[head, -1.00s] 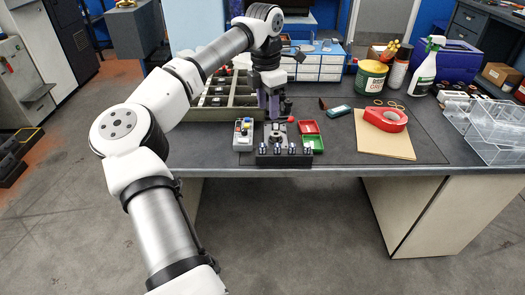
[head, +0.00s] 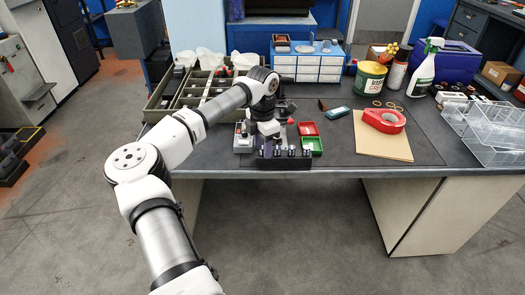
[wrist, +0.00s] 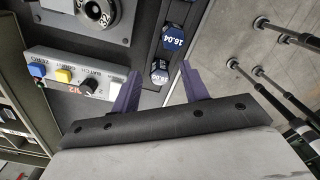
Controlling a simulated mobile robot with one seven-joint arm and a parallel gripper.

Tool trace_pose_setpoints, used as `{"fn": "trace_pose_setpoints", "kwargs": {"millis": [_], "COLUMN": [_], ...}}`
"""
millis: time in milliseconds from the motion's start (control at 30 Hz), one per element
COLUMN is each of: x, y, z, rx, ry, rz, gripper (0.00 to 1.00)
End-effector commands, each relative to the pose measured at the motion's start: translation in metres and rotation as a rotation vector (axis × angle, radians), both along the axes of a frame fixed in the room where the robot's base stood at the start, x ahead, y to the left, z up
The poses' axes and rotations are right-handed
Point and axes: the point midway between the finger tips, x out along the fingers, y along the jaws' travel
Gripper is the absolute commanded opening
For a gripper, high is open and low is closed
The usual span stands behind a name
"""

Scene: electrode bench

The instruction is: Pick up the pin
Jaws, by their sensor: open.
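Several dark pins with blue label caps stand in a black rack (head: 285,163) at the bench's front edge. In the wrist view one pin (wrist: 160,71) appears between the tips of my two purple fingers, and another pin labelled 16.04 (wrist: 172,38) is just beyond it. My gripper (head: 266,146) points down over the left part of the rack and hides part of it. The fingers are open, with one on each side of the nearer pin in the picture. I cannot tell how far above it they are.
A grey control box (wrist: 75,70) with coloured buttons sits beside the rack. A red tray (head: 308,128) and a green tray (head: 313,144) lie to its right. Red tape (head: 385,120) rests on cardboard further right. A divided crate (head: 190,95) stands behind.

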Motion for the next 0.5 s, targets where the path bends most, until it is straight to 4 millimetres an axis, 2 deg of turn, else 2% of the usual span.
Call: {"fn": "trace_pose_setpoints", "kwargs": {"millis": [100,300,500], "x": [-0.0003,-0.0002,-0.0001], "y": [0.0001,0.0001,0.0], "z": [-0.0065,-0.0071,-0.0068], "rx": [0.0,0.0,0.0], "ry": [0.0,-0.001,-0.001], "rz": [0.0,0.0,0.0], "gripper": [0.45,0.45,0.19]}}
